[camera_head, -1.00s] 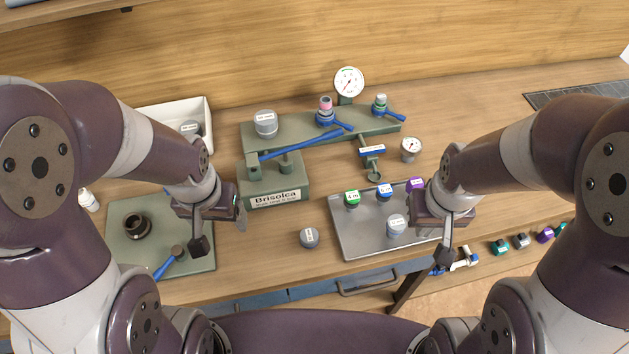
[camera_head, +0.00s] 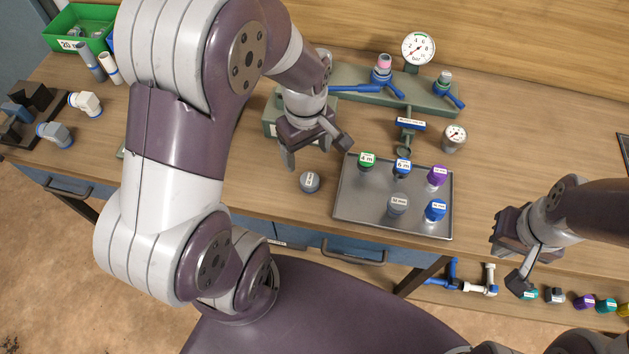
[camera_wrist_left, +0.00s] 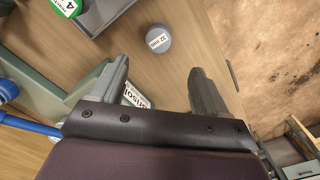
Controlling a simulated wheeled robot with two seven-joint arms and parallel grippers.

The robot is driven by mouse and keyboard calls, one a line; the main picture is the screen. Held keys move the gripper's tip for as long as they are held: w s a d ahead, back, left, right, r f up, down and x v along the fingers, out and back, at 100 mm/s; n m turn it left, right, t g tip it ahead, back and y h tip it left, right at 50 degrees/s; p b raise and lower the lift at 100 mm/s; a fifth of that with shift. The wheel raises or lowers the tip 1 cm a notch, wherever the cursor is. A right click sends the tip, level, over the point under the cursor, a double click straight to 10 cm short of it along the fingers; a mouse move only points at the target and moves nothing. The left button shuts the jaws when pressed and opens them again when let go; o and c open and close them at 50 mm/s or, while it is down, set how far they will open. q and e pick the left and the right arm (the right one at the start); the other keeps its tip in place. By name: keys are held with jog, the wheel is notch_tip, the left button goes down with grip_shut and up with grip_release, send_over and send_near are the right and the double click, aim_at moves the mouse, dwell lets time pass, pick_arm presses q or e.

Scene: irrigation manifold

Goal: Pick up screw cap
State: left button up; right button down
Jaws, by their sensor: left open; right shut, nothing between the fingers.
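A grey screw cap with a white label (camera_head: 310,182) stands alone on the bench, just left of the metal tray. It also shows in the left wrist view (camera_wrist_left: 159,40), beyond the fingertips and between their lines. My left gripper (camera_head: 317,152) is open and empty above the bench, just behind the cap in the head view. In the left wrist view its two fingers (camera_wrist_left: 160,70) are spread wide, with nothing between them. My right gripper (camera_head: 517,277) is shut and empty, off to the right near the bench's front edge.
The metal tray (camera_head: 372,208) holds several coloured caps close right of the grey cap. The green manifold stand (camera_head: 345,103) with blue levers and a gauge (camera_head: 418,49) stands behind. Bare bench lies in front of the cap. Pipe fittings (camera_head: 85,103) lie far left.

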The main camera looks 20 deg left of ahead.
aim_at(310, 180)
pick_arm(q)
jog(key=f, duration=1)
jog(key=shift+d, duration=0.3)
jog(key=shift+d+f, duration=0.1)
jog(key=shift+f, duration=0.15)
jog(key=c, duration=1.1)
jog(key=shift+r, duration=0.15)
jog(key=shift+c, duration=0.2)
